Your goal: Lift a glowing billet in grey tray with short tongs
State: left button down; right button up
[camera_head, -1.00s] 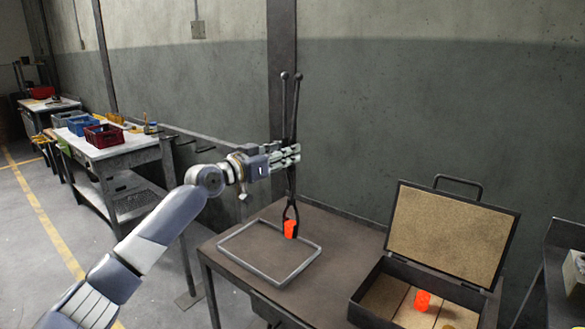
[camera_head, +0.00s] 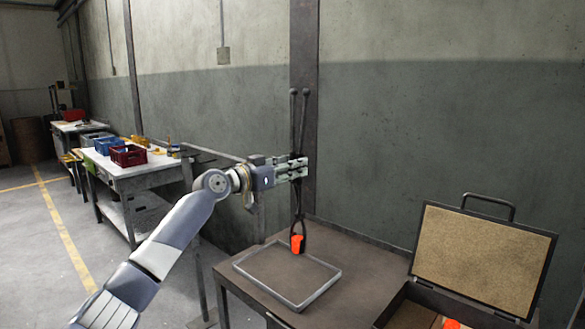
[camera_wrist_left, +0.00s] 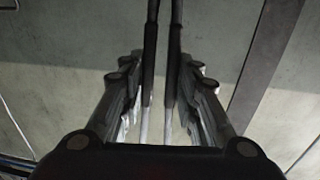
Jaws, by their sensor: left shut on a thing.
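My left gripper (camera_head: 299,168) is shut on the short tongs (camera_head: 300,125), which hang upright with their handles up and jaws down. In the left wrist view the dark tong handles (camera_wrist_left: 149,60) stand between the fingers. The tongs' jaws are around a glowing orange billet (camera_head: 297,244), held above the far edge of the grey tray (camera_head: 322,290). The tray is a low rectangular rim on the brown table and looks empty. Another glowing billet (camera_head: 451,324) shows at the bottom edge, inside the case. My right gripper is not in view.
An open case (camera_head: 485,260) with a tan-lined lid stands on the table to the right of the tray. A workbench with a red crate (camera_head: 128,156) and a blue crate (camera_head: 109,145) is at the left. The wall stands close behind the tongs.

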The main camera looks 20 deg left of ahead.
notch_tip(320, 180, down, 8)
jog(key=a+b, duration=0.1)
jog(key=b, duration=0.6)
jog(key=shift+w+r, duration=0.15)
dwell(0.6)
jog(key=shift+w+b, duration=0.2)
jog(key=shift+b, duration=0.3)
dwell(1.2)
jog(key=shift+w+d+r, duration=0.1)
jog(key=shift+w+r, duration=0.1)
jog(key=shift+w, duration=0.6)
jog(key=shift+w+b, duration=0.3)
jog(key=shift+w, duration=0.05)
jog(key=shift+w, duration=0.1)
dwell(0.3)
